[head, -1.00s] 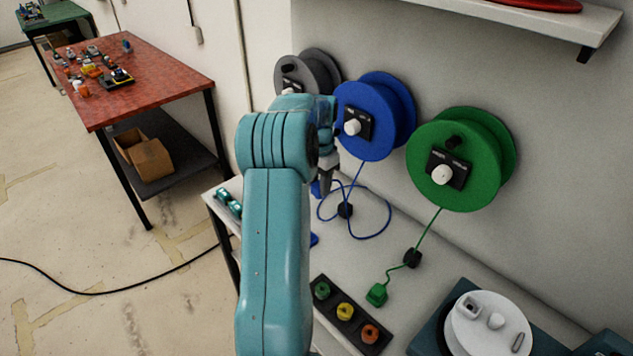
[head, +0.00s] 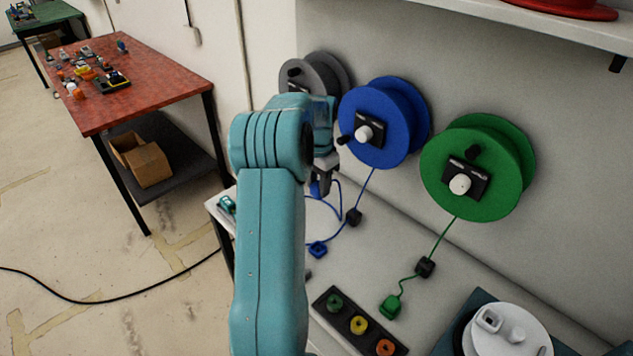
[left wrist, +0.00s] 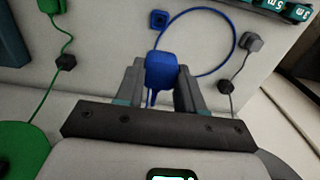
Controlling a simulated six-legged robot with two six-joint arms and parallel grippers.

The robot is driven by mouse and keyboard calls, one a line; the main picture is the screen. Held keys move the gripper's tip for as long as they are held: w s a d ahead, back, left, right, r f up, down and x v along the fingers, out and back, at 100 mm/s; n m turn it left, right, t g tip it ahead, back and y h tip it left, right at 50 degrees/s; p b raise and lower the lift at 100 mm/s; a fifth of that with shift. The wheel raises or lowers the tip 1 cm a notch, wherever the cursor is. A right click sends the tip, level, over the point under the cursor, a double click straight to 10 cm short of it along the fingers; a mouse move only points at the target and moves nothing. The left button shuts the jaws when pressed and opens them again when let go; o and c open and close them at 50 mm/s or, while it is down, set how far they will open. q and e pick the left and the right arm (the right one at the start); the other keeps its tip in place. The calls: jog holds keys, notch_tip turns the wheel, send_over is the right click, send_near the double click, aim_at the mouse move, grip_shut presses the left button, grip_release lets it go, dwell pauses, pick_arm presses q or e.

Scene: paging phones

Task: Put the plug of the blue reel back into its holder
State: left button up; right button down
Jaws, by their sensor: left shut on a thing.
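My left gripper (head: 321,186) is shut on the blue plug (left wrist: 161,72), which sits between the two grey fingers in the left wrist view. In the head view the plug (head: 314,188) is partly hidden by the gripper. The blue holder (head: 317,249), a small square socket on the white table, also shows in the left wrist view (left wrist: 158,19), apart from the plug. The blue reel (head: 392,118) hangs on the wall with a white knob. Its cord runs through a black block (head: 354,216) and loops towards the plug. My right gripper is not in view.
The green reel (head: 470,150) hangs to the right, its green plug (head: 390,306) on the table. The grey reel (head: 305,78) is partly behind my arm. A black strip (head: 345,320) with coloured rings and a white round device (head: 505,335) stand in front.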

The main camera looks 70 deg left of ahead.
aim_at(320, 199)
pick_arm(q)
jog(key=shift+w+d+f, duration=0.15)
jog(key=shift+d+f, duration=0.05)
jog(key=shift+w+f+b, duration=0.1)
jog(key=shift+f+b, duration=0.25)
jog(key=shift+b, duration=0.05)
jog(key=shift+a+f+b, duration=0.2)
jog(key=shift+f+b, duration=0.25)
jog(key=shift+f, duration=0.3)
jog(key=shift+d+f+b, duration=0.15)
jog(key=shift+f+b, duration=0.25)
jog(key=shift+f, duration=0.05)
jog(key=shift+f+b, duration=0.35)
jog(key=shift+f, duration=0.15)
jog(key=shift+f+b, duration=0.45)
jog(key=shift+f, duration=0.2)
notch_tip(320, 199, down, 9)
jog(key=b, duration=0.6)
jog(key=shift+d+f+b, duration=0.15)
jog(key=shift+f+b, duration=0.05)
jog(key=shift+b, duration=0.15)
